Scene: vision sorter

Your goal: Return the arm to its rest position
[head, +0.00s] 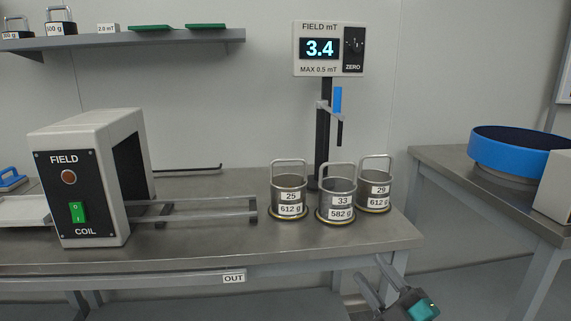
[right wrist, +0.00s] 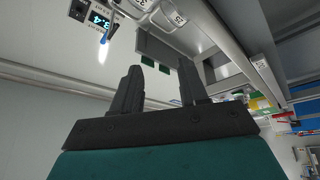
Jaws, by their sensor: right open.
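My right gripper (head: 374,284) shows at the bottom of the head view, below the front right corner of the steel table (head: 200,246). Its two dark fingers point up and left from a teal body. In the right wrist view the same gripper (right wrist: 160,70) has its fingers spread with nothing between them, so it is open and empty. It is apart from the metal canisters. My left gripper is in neither view.
Canisters marked 25 (head: 288,186), 33 (head: 336,190) and 29 (head: 375,192) stand upright near the table's right end. A field coil box (head: 68,190) stands at left. A field meter (head: 329,48) reads 3.4. A blue round bin (head: 515,152) rests on the right table.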

